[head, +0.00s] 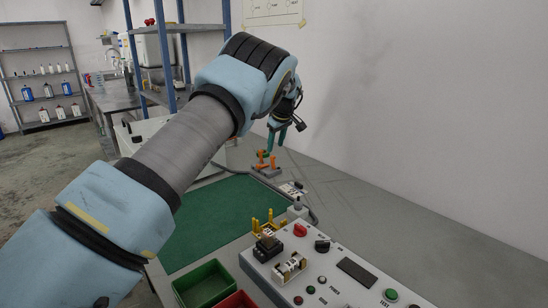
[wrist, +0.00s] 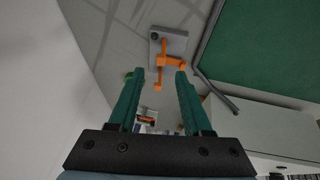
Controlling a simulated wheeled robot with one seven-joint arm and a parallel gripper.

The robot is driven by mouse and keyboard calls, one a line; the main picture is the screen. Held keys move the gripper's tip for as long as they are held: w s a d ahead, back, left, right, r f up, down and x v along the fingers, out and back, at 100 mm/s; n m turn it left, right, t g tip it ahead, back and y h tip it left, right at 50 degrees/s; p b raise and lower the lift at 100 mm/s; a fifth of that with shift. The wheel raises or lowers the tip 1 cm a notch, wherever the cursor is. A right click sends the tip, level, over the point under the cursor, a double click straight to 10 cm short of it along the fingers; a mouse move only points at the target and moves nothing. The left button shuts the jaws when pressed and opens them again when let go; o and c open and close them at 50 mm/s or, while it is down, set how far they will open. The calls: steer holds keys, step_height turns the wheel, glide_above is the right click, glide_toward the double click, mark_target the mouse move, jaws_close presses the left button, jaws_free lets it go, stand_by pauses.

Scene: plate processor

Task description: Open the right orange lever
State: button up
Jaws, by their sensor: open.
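A small grey fixture (head: 266,172) with two upright orange levers stands on the table beyond the green mat. The right orange lever (head: 273,161) is just beside the left one (head: 261,157). My gripper (head: 275,146) has green fingers and is over the fixture, pointing down. In the wrist view the grey fixture (wrist: 173,38) and its orange parts (wrist: 160,66) lie just beyond the tips of my open gripper (wrist: 156,74). Nothing is between the fingers. I cannot tell whether a finger touches a lever.
A green mat (head: 215,225) lies before the fixture, with a dark cable beside it. A control panel (head: 345,285) with knobs and a green bin (head: 203,286) are nearer. A white wall rises at the right. The table right of the fixture is clear.

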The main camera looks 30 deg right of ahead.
steer(key=shift+v, duration=1.6)
steer(key=shift+a, duration=0.1)
steer(key=w+a+g, duration=0.1)
steer(key=w+a, duration=0.3)
steer(key=a, duration=1.1)
steer(key=s+a+g, duration=0.1)
steer(key=s+a, duration=0.2)
steer(key=a, duration=1.5)
steer(key=s+a+f+m, duration=0.1)
steer(key=s+a+m, duration=0.1)
steer(key=s+a, duration=0.7)
steer(key=s+a+f+m+g, duration=0.1)
steer(key=s+a, duration=0.9)
steer(key=s, duration=0.5)
steer(key=shift+s+a+m+y, duration=0.2)
steer(key=shift+s+m+y, duration=0.1)
steer(key=shift+s+m, duration=0.1)
steer(key=shift+w, duration=0.1)
